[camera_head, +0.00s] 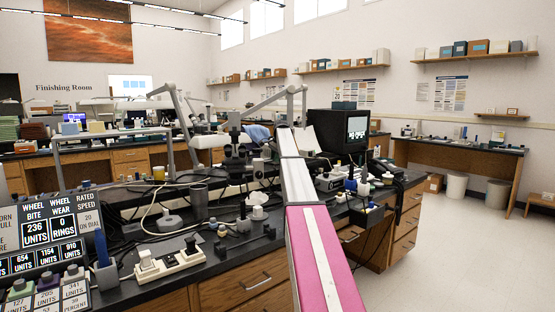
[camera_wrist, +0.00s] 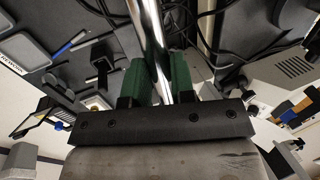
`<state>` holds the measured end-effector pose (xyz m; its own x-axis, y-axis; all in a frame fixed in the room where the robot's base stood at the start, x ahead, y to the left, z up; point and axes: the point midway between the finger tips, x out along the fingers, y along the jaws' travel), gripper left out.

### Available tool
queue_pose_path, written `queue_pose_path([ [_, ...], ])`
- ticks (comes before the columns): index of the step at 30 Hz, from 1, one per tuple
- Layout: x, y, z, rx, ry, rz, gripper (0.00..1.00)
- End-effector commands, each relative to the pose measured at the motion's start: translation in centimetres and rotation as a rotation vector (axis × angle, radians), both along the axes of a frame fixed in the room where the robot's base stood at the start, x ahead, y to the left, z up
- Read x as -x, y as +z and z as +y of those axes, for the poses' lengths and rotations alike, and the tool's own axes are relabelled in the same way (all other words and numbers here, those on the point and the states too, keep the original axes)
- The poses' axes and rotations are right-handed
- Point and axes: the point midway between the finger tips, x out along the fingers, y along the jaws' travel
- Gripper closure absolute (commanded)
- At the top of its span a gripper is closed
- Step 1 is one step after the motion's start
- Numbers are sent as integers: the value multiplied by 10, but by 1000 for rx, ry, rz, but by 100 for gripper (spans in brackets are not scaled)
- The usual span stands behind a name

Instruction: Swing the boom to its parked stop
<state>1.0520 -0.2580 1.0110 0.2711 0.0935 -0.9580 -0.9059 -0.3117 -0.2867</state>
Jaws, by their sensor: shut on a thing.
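A shiny metal bar (camera_wrist: 152,30), which I take to be the boom, runs down from the top of the wrist view. My gripper (camera_wrist: 157,78) has two green fingers, one on each side of the bar, and is shut on it. The bar's far end and its pivot are out of the wrist view, and no parked stop can be made out. In the head view my pink and white arm reaches into the bench area and my gripper is hidden. A dark microscope (camera_head: 236,160) stands left of my arm.
Grey jointed lamp arms (camera_head: 179,110) rise over the cluttered black bench (camera_head: 225,258). A black monitor (camera_head: 345,132) stands close right of my arm. Cables and small bottles lie around. The floor (camera_head: 460,245) at right is clear. A blue pen (camera_wrist: 69,43) shows in the wrist view.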

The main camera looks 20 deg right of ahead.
Motion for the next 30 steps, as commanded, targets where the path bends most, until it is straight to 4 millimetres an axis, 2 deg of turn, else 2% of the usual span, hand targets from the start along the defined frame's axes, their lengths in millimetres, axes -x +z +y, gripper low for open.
queue_pose_path([
  [9,-9,1,3,-1,-65,-3,100],
  [26,-10,1,3,-1,-77,-3,100],
  [27,-10,1,3,-1,-77,-3,64],
  [28,-10,1,3,-1,-77,-3,54],
  [30,-10,1,3,-1,-77,-2,52],
])
